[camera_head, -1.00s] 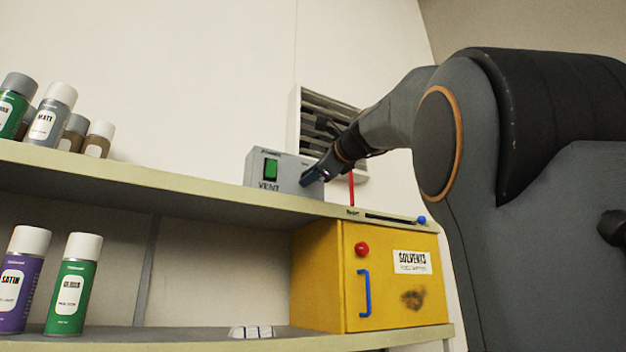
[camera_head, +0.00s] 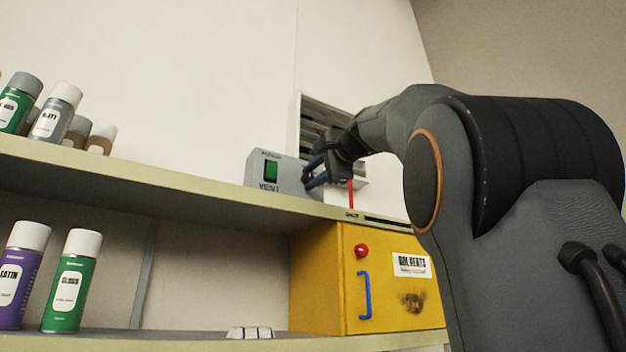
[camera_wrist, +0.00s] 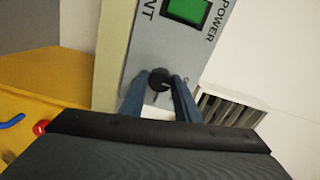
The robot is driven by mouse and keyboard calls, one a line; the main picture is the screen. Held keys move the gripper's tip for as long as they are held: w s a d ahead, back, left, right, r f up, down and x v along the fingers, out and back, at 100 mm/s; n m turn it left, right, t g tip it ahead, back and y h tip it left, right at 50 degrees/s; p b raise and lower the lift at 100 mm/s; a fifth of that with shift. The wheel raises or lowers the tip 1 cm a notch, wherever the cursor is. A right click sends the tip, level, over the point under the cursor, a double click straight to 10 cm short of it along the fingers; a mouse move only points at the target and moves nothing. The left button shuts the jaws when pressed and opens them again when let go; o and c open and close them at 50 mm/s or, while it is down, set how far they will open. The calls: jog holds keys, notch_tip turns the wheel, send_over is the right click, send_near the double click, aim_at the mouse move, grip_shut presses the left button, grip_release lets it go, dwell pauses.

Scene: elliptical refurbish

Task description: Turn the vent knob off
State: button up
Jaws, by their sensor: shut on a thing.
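The grey vent control box (camera_head: 262,182) stands on the upper shelf in the head view, with a green rectangular switch (camera_head: 270,170) on its face. In the wrist view the box face (camera_wrist: 150,45) fills the upper middle, with the green switch (camera_wrist: 187,10) at the top. A round black vent knob (camera_wrist: 160,80) sits below it. My gripper (camera_wrist: 160,95) has its two blue fingers on either side of the knob, shut on it. In the head view my gripper (camera_head: 312,172) is at the right part of the box face, and the knob is hidden behind the fingers.
A slatted wall vent (camera_head: 318,112) is behind my gripper. A yellow solvents cabinet (camera_head: 385,290) with a blue handle (camera_head: 364,295) and red button (camera_head: 361,251) is below the shelf (camera_head: 150,186). Several spray cans (camera_head: 68,294) stand at the left.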

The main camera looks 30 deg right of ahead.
jog(key=shift+n, duration=0.3)
jog(key=o, duration=1)
jog(key=shift+o, duration=0.2)
jog(key=shift+s, duration=0.1)
jog(key=s+b, duration=0.3)
jog(key=s, duration=0.4)
jog(key=shift+s, duration=0.3)
jog(key=shift+s+d, duration=0.1)
jog(key=shift+d, duration=0.1)
